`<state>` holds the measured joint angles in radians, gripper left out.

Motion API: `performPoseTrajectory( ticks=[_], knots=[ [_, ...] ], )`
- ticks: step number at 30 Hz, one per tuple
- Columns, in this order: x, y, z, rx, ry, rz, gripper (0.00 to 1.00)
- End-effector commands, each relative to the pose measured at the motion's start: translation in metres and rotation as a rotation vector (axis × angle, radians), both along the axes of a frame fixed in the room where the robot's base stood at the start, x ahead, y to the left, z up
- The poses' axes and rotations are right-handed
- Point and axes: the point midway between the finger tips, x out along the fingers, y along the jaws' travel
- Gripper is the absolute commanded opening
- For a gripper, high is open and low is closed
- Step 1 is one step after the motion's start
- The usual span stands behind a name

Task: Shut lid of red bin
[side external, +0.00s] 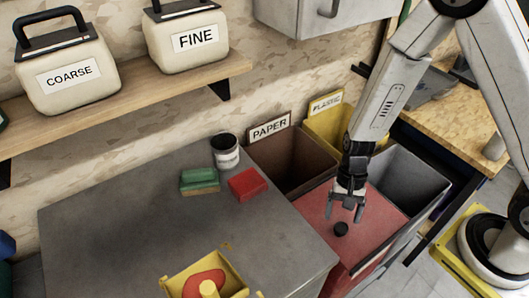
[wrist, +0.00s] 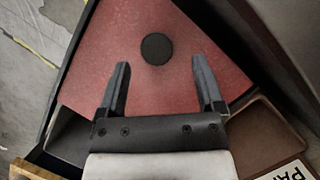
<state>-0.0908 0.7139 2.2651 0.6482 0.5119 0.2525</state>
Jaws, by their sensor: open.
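The red bin's lid (side external: 382,214) is a flat red panel with a round black knob (side external: 341,229). It appears to lie across the top of the red bin (side external: 345,279), but I cannot tell if it is fully seated. In the wrist view the lid (wrist: 105,45) fills the middle, with the knob (wrist: 157,48) just beyond and between my fingertips. My gripper (side external: 345,212) points down, open and empty, above the lid close to the knob. It also shows in the wrist view (wrist: 160,66). The fingers appear apart from the knob.
A brown paper bin (side external: 290,165) and a yellow plastic bin (side external: 325,122) stand behind; a grey open bin (side external: 405,180) is at right.

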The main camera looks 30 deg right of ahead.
Motion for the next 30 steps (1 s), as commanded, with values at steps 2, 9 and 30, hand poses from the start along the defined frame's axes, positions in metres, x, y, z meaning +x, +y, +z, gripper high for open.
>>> performPoseTrajectory(
  ticks=[2, 9, 30],
  knots=[
    [0.003, -0.003, 0.009, 0.001, -0.004, 0.000, 0.86],
    [0.010, -0.009, 0.031, 0.001, -0.003, -0.001, 0.86],
    [0.012, -0.013, 0.043, -0.003, -0.010, 0.012, 0.86]
  ],
)
